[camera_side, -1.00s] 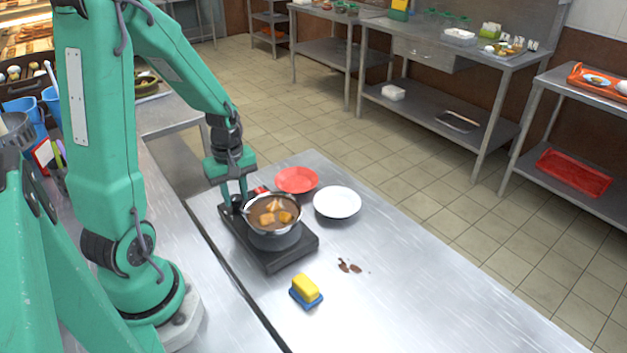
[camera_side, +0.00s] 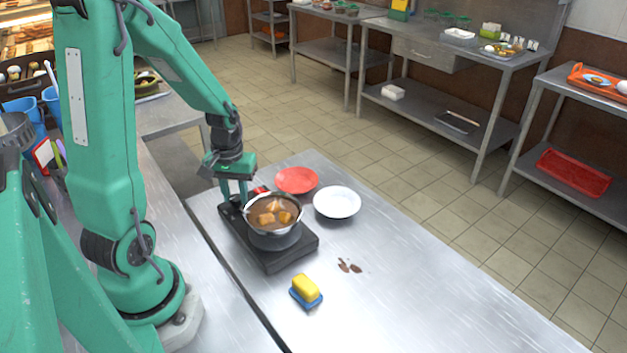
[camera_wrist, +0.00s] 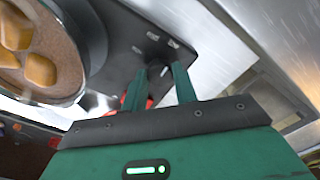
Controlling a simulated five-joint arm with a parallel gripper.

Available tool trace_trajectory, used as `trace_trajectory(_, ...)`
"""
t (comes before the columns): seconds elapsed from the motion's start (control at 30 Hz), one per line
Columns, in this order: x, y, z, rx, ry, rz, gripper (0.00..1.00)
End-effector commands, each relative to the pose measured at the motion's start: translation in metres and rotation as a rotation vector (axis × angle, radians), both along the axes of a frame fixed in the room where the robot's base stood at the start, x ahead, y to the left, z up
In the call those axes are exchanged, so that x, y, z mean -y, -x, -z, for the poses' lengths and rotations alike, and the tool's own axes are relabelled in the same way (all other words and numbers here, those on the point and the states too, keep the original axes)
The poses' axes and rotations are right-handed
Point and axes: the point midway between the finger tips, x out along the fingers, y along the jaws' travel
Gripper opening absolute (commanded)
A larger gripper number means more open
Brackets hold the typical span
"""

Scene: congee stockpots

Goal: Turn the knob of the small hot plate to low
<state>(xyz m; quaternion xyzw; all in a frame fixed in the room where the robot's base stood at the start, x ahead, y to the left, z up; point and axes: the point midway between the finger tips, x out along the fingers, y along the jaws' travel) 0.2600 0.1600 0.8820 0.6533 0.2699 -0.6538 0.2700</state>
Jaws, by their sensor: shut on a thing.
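The small hot plate (camera_side: 285,257) is a flat black unit on the steel table, with a pot (camera_side: 276,240) of brown stew on it. My gripper (camera_side: 234,203) points down at the far-left end of the hot plate, beside the pot. In the wrist view, the green fingers of my gripper (camera_wrist: 157,74) close on the dark knob (camera_wrist: 160,70), one on each side. Small white marks show on the black panel (camera_wrist: 118,45) around the knob. They are too small to read, and the knob's setting cannot be told. The knob is hidden in the side view.
A red plate (camera_side: 296,180) and a white plate (camera_side: 337,203) lie behind and right of the pot. The table's right side is clear.

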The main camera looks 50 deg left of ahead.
Motion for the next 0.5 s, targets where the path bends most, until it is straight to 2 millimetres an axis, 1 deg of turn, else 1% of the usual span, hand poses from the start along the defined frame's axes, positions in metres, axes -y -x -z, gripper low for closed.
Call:
trace_trajectory(0.43,-0.0006,-0.0011,-0.0010,0.004,-0.002,0.015,0.06)
trace_trajectory(0.47,-0.0006,-0.0011,-0.0010,0.004,-0.002,0.015,0.32)
trace_trajectory(0.5,-0.0005,-0.0011,-0.0010,0.004,-0.002,0.015,0.40)
